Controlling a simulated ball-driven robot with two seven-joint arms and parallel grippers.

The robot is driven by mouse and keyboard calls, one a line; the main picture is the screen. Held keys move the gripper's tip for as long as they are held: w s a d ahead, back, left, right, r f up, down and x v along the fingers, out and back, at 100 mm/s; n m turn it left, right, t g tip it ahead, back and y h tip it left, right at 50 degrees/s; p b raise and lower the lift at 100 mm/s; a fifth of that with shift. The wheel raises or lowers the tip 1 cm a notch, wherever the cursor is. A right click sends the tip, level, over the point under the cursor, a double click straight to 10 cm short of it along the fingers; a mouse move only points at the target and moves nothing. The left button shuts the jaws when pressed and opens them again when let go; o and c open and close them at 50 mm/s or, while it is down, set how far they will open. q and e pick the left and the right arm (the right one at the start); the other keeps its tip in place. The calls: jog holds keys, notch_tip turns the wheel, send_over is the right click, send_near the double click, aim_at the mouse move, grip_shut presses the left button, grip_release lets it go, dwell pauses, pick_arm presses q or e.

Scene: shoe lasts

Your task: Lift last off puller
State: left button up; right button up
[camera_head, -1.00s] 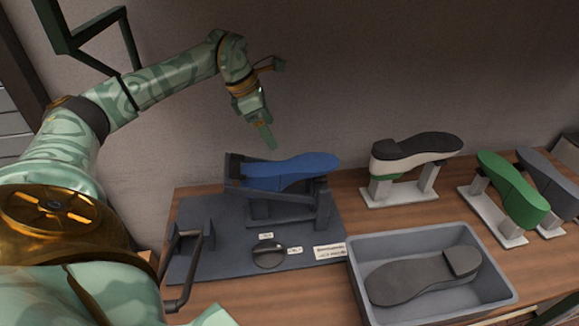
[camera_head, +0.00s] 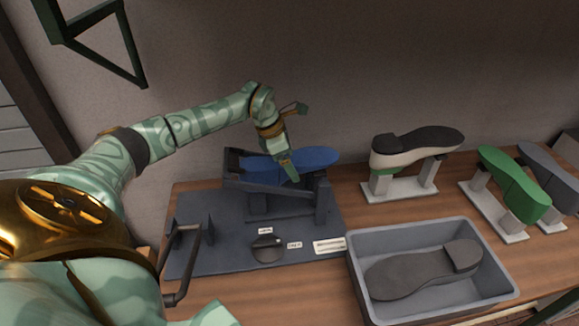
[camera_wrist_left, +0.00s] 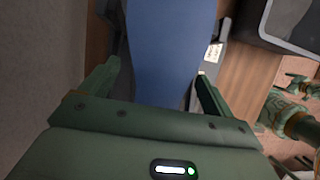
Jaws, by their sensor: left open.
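The blue last (camera_head: 312,158) lies sole up on the dark puller (camera_head: 322,200), a cradle on a dark base plate. My left gripper (camera_head: 290,172) is at the middle of the last, coming down from above. In the left wrist view the blue last (camera_wrist_left: 170,45) runs between the two open fingers of the gripper (camera_wrist_left: 155,85), with a gap showing at the left finger. Whether the right finger touches the last I cannot tell.
A grey bin (camera_head: 360,285) holding a dark sole (camera_head: 410,277) stands at the front right. A stand with a black-soled last (camera_head: 415,142) and a green last (camera_head: 515,185) are further right. A black knob (camera_head: 267,248) and a crank handle (camera_head: 180,265) sit on the puller's plate.

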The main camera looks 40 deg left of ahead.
pick_arm(q)
jog(key=shift+c, duration=0.2)
jog(key=shift+r, duration=0.1)
jog(key=c, duration=1.5)
